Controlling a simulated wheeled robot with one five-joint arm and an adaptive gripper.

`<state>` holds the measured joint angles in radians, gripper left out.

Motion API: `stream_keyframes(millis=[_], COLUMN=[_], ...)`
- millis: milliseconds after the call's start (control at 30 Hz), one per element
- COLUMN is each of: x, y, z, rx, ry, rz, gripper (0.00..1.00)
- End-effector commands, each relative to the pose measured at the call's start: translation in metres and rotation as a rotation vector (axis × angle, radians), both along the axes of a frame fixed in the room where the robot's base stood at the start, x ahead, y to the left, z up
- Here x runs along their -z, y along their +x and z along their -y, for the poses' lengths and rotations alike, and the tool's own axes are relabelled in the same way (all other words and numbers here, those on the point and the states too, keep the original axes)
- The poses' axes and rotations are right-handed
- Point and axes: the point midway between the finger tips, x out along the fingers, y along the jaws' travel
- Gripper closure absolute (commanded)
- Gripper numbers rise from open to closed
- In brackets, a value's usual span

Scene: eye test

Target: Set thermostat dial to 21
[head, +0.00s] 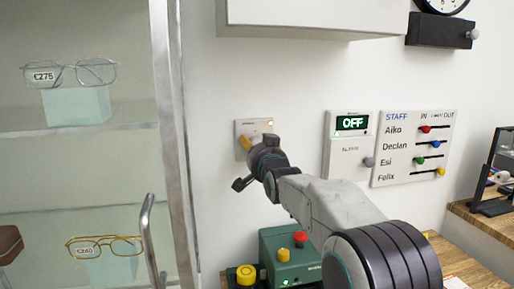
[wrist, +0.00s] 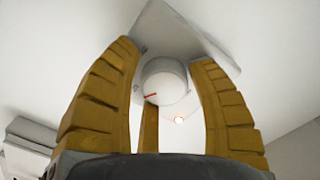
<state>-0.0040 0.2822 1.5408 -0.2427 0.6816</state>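The thermostat (head: 243,127) is a small pale plate on the wall in the head view, with a tiny orange light at its upper right. In the wrist view its plate (wrist: 178,30) shows tilted, with a round white dial (wrist: 165,82) bearing a red pointer mark towards its lower left. No scale numbers are readable. My gripper (head: 246,142) is at the plate in the head view, hiding the dial. In the wrist view my gripper's (wrist: 166,58) yellow fingers stand spread on either side of the dial; I cannot tell whether any touches it.
Right of the thermostat are a panel reading OFF (head: 352,123) with a slider and a staff board (head: 414,140) with coloured sliders. A cabinet (head: 244,17) hangs above. A green box (head: 274,245) with buttons stands below. A glass display case (head: 80,120) is at left.

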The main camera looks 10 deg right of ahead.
Motion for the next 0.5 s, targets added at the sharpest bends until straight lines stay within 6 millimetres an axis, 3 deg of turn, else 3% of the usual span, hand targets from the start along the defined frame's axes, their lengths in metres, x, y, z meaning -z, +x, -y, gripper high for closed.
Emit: stream_keyframes(millis=[200,500], x=[-0.0028,-0.0045], y=[-0.0005,-0.0030], z=[0.0006,0.0010], rx=[0.001,0.001], ry=[0.000,0.000], rz=[0.006,0.009], gripper=[0.30,0.30])
